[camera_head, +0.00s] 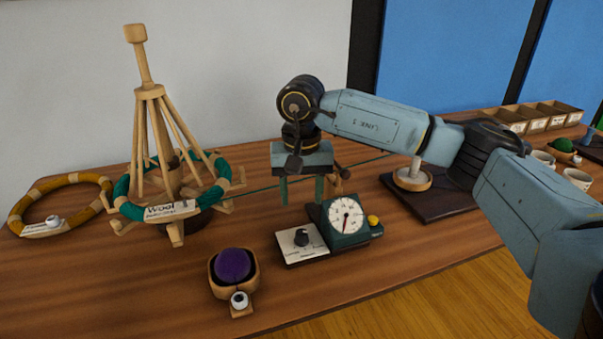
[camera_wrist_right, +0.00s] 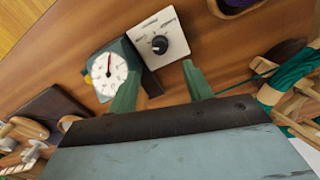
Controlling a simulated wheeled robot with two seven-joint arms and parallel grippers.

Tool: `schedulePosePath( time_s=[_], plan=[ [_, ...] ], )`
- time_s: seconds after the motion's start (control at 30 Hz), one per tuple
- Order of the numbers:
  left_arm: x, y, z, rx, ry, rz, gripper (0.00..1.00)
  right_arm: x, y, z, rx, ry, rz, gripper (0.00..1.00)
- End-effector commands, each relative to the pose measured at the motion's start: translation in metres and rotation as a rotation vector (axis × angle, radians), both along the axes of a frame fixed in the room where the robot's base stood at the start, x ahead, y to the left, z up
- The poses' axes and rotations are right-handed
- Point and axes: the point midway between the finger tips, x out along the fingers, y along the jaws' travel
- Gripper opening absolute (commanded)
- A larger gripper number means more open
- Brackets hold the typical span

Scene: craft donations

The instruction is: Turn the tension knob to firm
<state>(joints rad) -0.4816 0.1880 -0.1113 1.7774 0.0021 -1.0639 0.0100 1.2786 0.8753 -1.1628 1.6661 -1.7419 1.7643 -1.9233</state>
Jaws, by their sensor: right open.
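The tension knob (camera_head: 301,238) is a small black knob on a cream plate (camera_head: 290,250) with printed labels, too small to read. The plate joins a dark green box with a round white dial (camera_head: 346,216). In the right wrist view the knob (camera_wrist_right: 160,45) sits a little beyond the fingertips, its white mark pointing toward the plate's lower-left side. My right gripper (camera_head: 301,192) is open and empty, its green fingers pointing down above and behind the knob, apart from it. It also shows in the wrist view (camera_wrist_right: 162,82). My left gripper is out of view.
A wooden swift (camera_head: 150,92) holds a green wool skein (camera_head: 230,162) at the left; its yarn runs behind my right gripper. A purple ball (camera_head: 232,265) sits in a wooden holder in front. A yellow button (camera_head: 373,220) is beside the dial. Wooden bins (camera_head: 545,115) stand back right.

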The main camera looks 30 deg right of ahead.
Motion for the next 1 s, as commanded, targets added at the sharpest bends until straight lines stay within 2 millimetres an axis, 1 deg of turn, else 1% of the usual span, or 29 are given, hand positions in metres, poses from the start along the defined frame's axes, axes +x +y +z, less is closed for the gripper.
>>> schedulePosePath(
  time_s=[0.03,0.1,0.23,0.37,0.83,0.93,1.0],
  plan=[
    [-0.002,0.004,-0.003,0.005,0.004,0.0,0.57,0.0,0.0,0.011,-0.001,-0.002,0.001,0.5],
    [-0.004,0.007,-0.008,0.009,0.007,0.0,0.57,0.0,0.0,0.02,-0.001,-0.002,0.0,0.5],
    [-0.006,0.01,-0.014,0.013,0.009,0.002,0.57,0.0,0.0,0.031,0.0,0.0,0.001,0.5],
    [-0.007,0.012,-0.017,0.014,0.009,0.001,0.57,0.0,0.0,0.034,0.0,0.0,0.001,0.5],
    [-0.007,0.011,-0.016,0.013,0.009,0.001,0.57,0.0,0.0,0.034,-0.001,0.0,0.001,0.5],
    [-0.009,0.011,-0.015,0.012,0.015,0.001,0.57,0.0,0.0,0.041,-0.001,0.0,0.001,0.5],
    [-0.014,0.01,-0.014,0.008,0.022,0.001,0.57,0.0,0.0,0.053,-0.001,0.0,0.001,0.5]
  ],
)
